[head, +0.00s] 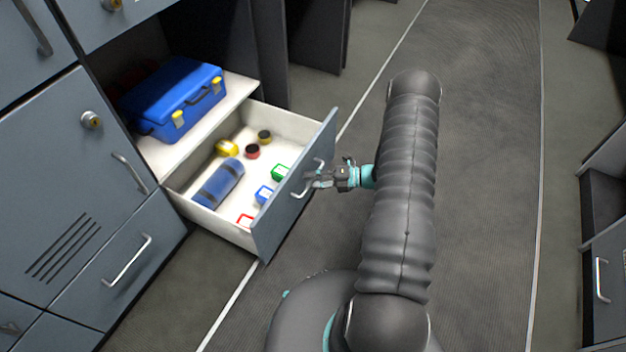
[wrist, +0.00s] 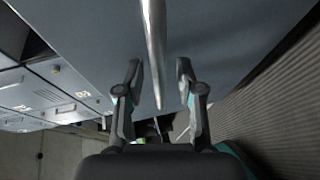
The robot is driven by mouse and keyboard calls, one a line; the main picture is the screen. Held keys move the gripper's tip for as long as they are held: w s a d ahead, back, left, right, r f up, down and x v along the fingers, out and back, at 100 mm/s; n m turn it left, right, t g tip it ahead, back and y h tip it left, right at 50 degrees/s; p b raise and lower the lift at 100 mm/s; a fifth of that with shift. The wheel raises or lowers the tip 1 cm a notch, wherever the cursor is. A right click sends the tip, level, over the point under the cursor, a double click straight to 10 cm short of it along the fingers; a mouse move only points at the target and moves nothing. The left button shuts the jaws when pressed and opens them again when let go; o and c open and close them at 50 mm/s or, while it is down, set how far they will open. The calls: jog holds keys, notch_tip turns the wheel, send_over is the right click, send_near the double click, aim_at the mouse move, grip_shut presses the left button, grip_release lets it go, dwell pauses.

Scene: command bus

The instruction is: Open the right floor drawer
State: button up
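The floor drawer (head: 254,238) at the middle left of the head view is pulled well out from under a shelf. Its grey front carries a metal bar handle (head: 321,163). Inside lie a blue roll (head: 218,184), a yellow object (head: 227,148), two small round items, and green, blue and red pieces. My gripper (head: 311,180) is at the handle, outside the drawer front. In the wrist view the handle bar (wrist: 153,45) runs between my two fingers (wrist: 158,95), which stand apart with a gap visible on each side of the bar.
A blue case (head: 175,100) with yellow latches sits on the white shelf above the drawer. A closed drawer (head: 125,265) with a bar handle is to the left. Grey floor (head: 480,150) is clear to the right of my arm. Another cabinet (head: 608,265) stands at the right edge.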

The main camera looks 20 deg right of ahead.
jog(key=v, duration=1.2)
dwell(0.3)
jog(key=s+a+f+n+g, duration=0.25)
jog(key=s+n, duration=0.25)
jog(key=n, duration=0.4)
jog(key=s+a+r+n+g+h, duration=0.1)
jog(key=s+r+n+g+h, duration=0.2)
jog(key=s+r+n+g, duration=0.5)
jog(key=s+a+r+n+t+h, duration=0.3)
jog(key=a+r+n, duration=0.2)
jog(key=r+n, duration=0.3)
jog(key=s+a+r+n+t+h, duration=0.3)
jog(key=r+n, duration=0.5)
jog(key=r, duration=0.7)
jog(key=s+a+r+n+t+h+p, duration=0.1)
jog(key=s+a+r+n+t+h, duration=0.2)
jog(key=a+r+n+h, duration=0.2)
notch_tip(320, 180, up, 7)
jog(key=a+n, duration=0.1)
jog(key=n, duration=0.2)
jog(key=shift+a+n, duration=0.3)
jog(key=shift+n, duration=0.1)
